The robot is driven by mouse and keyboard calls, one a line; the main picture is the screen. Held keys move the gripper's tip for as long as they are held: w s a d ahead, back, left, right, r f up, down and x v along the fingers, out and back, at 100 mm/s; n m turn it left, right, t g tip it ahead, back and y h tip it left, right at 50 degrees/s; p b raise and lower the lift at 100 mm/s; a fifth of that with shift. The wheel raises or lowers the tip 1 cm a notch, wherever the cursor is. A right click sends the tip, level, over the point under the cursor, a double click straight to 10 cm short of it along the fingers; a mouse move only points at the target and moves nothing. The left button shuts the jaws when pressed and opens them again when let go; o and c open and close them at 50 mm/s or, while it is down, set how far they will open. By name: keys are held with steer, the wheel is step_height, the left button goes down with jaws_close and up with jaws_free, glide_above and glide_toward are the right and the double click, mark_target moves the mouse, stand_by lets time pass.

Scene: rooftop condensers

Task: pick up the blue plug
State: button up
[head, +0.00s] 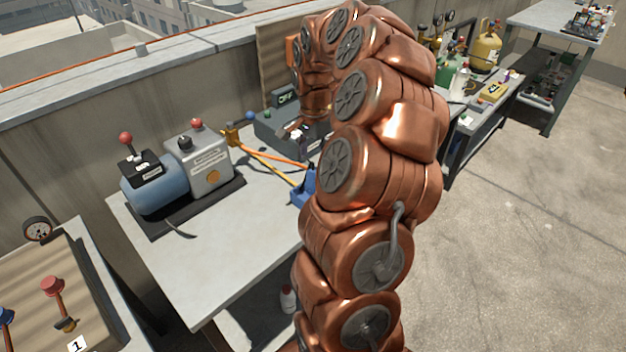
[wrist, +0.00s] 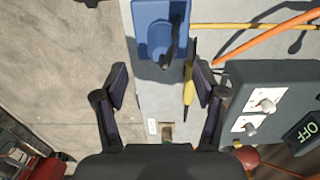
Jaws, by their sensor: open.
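No other clear plug shape in blue shows. My gripper (wrist: 160,72) is open and empty, its two dark fingers apart on either side of the picture's middle. The blue piece lies beyond the fingertips. In the head view my arm hides much of the area around the gripper.
A grey box with an OFF display (wrist: 270,100) stands right of my gripper. A yellow-handled tool (wrist: 188,88) lies near the right finger. Orange and yellow cables (head: 265,155) cross the table. A blue motor and grey box (head: 205,165) stand left. The table's front left (head: 220,270) is clear.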

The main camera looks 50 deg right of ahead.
mark_target(313, 172)
steer(key=shift+w+f+p, duration=0.1)
steer(key=shift+f+p, duration=1.15)
steer(key=shift+f, duration=2)
steer(key=c, duration=1.3)
